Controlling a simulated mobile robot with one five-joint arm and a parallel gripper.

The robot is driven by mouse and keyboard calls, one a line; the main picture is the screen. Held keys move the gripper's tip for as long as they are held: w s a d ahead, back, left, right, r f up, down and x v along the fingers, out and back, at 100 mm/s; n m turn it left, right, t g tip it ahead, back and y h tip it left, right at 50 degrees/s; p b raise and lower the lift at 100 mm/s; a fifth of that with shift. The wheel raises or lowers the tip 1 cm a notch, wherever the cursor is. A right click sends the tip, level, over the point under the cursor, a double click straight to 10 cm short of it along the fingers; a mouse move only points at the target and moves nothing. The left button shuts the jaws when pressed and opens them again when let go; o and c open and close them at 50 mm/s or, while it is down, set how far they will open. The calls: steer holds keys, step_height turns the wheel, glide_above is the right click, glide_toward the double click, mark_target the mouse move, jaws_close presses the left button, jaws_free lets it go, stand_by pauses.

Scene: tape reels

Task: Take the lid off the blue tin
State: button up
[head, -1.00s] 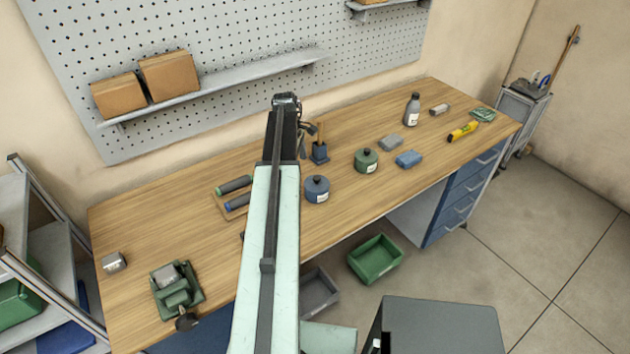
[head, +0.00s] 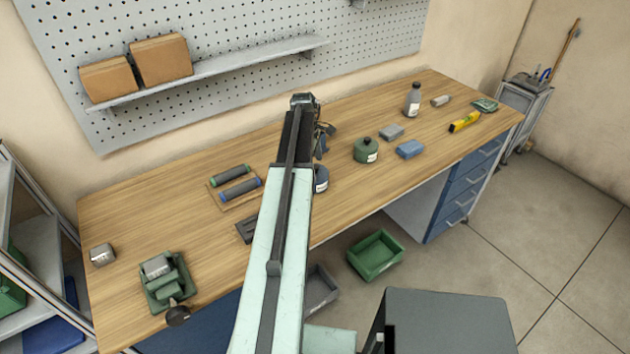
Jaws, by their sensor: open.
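The blue tin (head: 322,184) stands on the workbench (head: 375,190), mostly hidden behind my arm. Only its right side and part of its white label show. Its lid is hidden from this view. My gripper (head: 325,131) is at the far end of the arm, beyond the tin toward the back of the bench. It is open, and I see nothing held in it. A green tin (head: 366,151) with a dark knobbed lid stands to the right of the blue tin, apart from it.
Grey (head: 391,132) and blue (head: 410,149) blocks, a grey bottle (head: 412,99) and a yellow tool (head: 464,122) lie or stand to the right. A tray with two rollers (head: 236,183) and a green vise (head: 165,280) are on the left. A dark blue holder is partly hidden behind the gripper.

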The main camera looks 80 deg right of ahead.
steer(key=shift+s+f, duration=0.1)
steer(key=shift+f, duration=0.55)
steer(key=shift+r, duration=0.2)
steer(key=c, duration=1.1)
steer(key=shift+c, duration=0.2)
steer(key=shift+r, duration=0.1)
